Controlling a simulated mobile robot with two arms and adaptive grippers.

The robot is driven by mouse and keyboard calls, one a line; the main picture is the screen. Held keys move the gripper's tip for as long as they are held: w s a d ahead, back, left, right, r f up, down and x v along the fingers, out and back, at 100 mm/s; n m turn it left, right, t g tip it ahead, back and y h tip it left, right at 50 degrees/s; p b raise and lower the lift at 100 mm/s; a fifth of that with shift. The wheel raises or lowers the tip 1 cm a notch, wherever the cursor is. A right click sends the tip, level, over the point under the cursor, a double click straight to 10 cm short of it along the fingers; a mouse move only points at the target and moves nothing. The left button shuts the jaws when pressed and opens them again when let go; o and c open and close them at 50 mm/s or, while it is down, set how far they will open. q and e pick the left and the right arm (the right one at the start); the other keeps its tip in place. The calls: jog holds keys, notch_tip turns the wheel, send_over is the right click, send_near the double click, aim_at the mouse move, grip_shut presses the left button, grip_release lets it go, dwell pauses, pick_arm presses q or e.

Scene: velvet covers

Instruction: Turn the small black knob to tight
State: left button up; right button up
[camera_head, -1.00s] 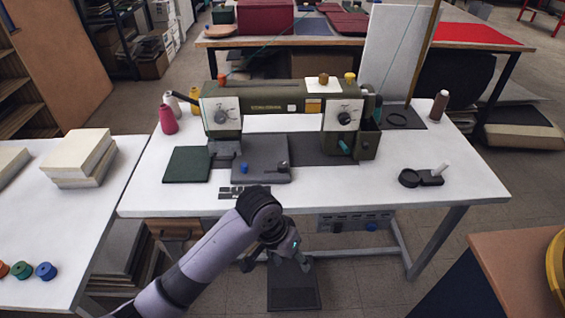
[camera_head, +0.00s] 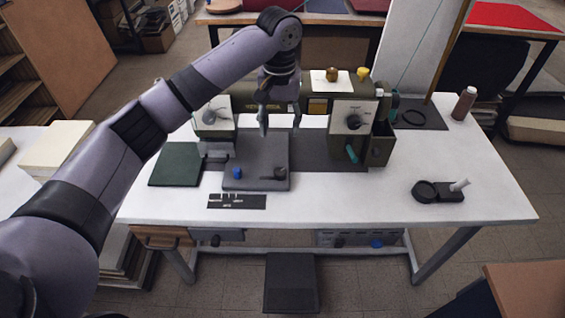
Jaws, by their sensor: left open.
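The olive-green sewing machine (camera_head: 338,151) stands on the white table. A small black knob (camera_head: 353,121) sits on the white dial plate on the front of its right part; the lettering is too small to read. My left gripper (camera_head: 280,122) hangs pointing down in front of the machine's middle, to the left of the knob and apart from it. Its two fingers are spread, with nothing between them. My right gripper is not in view.
A grey plate (camera_head: 240,178) with a blue knob (camera_head: 237,173) and a black clamp-like part (camera_head: 279,173) lies below the gripper. A teal lever (camera_head: 352,154) sticks out below the black knob.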

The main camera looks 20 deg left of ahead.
aim_at(280, 171)
pick_arm(q)
notch_tip(280, 171, down, 13)
jog(key=shift+s+r+p, duration=0.1)
jog(key=shift+r+p, duration=0.05)
jog(key=shift+p, duration=0.2)
notch_tip(280, 171, down, 2)
jog(key=shift+f, duration=0.65)
jog(key=c, duration=1.2)
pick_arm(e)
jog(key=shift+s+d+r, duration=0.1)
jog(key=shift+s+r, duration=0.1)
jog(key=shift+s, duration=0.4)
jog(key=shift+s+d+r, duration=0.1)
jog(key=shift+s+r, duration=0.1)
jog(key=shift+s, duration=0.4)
